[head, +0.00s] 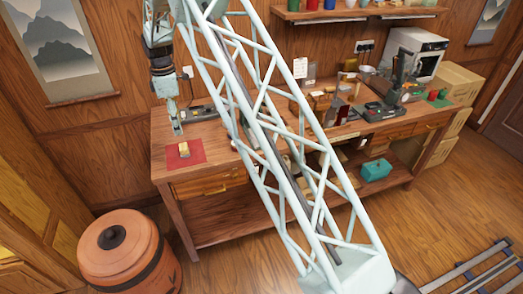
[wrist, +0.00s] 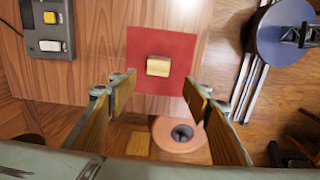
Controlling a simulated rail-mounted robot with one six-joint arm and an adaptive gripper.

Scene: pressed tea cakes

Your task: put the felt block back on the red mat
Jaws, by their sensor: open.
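The red mat (head: 172,160) lies at the left end of the wooden workbench. A small cream and tan block (head: 184,149), which looks like the felt block, sits on the mat. In the wrist view the block (wrist: 158,66) rests near the middle of the red mat (wrist: 140,40), with clear mat around it. My gripper (head: 177,130) is above the bench by the mat's back edge, apart from the block. In the wrist view my gripper's fingers (wrist: 160,93) are spread wide with nothing between them. The block's underside is hidden.
A grey device with switches (wrist: 48,25) is beside the mat. A round terracotta-coloured container (head: 125,250) stands on the floor before the bench's left end. My lattice arm link hides the bench's middle. Tools and small items crowd the right side.

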